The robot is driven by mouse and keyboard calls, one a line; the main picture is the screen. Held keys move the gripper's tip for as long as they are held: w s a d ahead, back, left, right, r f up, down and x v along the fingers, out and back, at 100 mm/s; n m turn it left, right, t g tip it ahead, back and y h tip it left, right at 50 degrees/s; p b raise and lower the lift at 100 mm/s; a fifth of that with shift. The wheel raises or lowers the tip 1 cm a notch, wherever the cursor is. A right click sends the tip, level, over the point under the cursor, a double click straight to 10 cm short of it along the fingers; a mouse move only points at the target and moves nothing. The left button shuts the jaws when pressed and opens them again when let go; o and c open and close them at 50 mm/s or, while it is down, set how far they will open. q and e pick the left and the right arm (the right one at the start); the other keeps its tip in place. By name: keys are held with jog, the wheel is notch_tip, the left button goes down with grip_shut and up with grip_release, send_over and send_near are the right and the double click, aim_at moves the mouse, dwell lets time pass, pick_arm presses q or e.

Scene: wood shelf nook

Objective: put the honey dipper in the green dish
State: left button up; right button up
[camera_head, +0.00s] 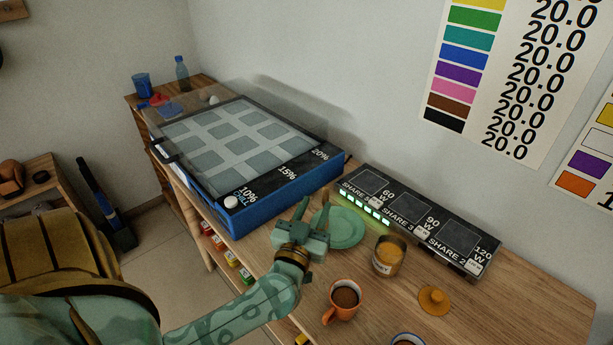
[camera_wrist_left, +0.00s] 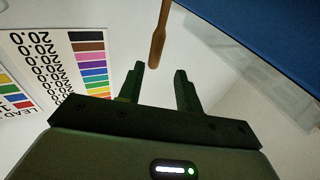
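My left gripper (camera_head: 314,204) is open, its fingers apart, over the left edge of the green dish (camera_head: 346,229) on the wooden counter. The dish is partly hidden behind it, and its visible part looks empty. In the left wrist view a wooden handle, apparently the honey dipper (camera_wrist_left: 159,38), comes down from the top edge. Its rounded end is near the gap between the fingertips of the left gripper (camera_wrist_left: 159,70). I cannot tell whether it touches them. The dipper's head is out of that view, and I cannot make the dipper out in the head view. My right gripper is not in view.
A honey-coloured jar (camera_head: 388,256), an orange mug (camera_head: 342,301) and an orange lid (camera_head: 433,301) stand right of and in front of the dish. A black panel (camera_head: 420,222) lies behind them. A blue-sided box (camera_head: 280,197) stands left. The counter's right end is clear.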

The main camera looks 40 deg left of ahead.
pick_arm(q)
jog(key=v, duration=0.4)
jog(key=shift+s+d+f, duration=0.1)
jog(key=shift+s+d, duration=0.05)
jog(key=shift+s, duration=0.1)
